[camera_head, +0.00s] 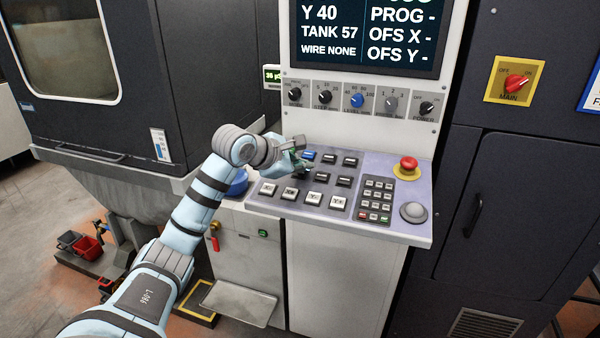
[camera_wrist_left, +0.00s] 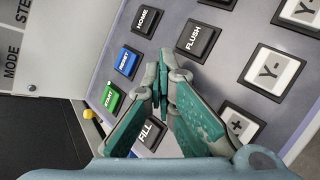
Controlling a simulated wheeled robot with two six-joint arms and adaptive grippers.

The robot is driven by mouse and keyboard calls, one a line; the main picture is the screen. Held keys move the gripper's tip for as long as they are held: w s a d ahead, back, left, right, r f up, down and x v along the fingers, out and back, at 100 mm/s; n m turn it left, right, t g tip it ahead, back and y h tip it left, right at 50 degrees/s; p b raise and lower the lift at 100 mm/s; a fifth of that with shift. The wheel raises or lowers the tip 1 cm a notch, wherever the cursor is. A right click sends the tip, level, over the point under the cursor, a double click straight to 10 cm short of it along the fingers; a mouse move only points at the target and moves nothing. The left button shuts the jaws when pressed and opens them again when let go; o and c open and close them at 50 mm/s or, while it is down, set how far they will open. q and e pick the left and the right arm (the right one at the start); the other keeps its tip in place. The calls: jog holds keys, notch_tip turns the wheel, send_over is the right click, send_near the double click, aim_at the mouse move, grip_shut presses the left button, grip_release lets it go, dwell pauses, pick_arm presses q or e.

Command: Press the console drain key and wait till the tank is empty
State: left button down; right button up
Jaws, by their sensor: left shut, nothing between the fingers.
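The console (camera_head: 400,228) is a sloped panel of keys. My left gripper (camera_head: 303,168) is shut and empty, its fingertips at the upper left keys. In the left wrist view the shut fingertips (camera_wrist_left: 160,82) lie between the FILL key (camera_wrist_left: 152,133) and the FLUSH key (camera_wrist_left: 198,40). They cover the spot between these two, so no drain label is readable. I cannot tell whether the tips touch a key. The screen (camera_head: 366,35) above reads TANK 57. My right gripper is not in view.
Beside the fingers are the green START key (camera_wrist_left: 109,98), blue RESET key (camera_wrist_left: 127,62) and HOME key (camera_wrist_left: 146,20). A red mushroom button (camera_head: 408,164) and number pad (camera_head: 376,199) are on the right. A knob row (camera_head: 360,101) is above.

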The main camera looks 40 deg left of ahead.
aim_at(299, 182)
pick_arm(q)
jog(key=shift+s+r+p, duration=0.1)
jog(key=shift+r+p, duration=0.65)
jog(key=shift+r, duration=0.05)
jog(key=r+p, duration=0.2)
jog(key=s+r+p, duration=0.1)
jog(key=r+p, duration=0.1)
jog(key=shift+d+r, duration=0.2)
jog(key=shift+r, duration=0.2)
dwell(0.6)
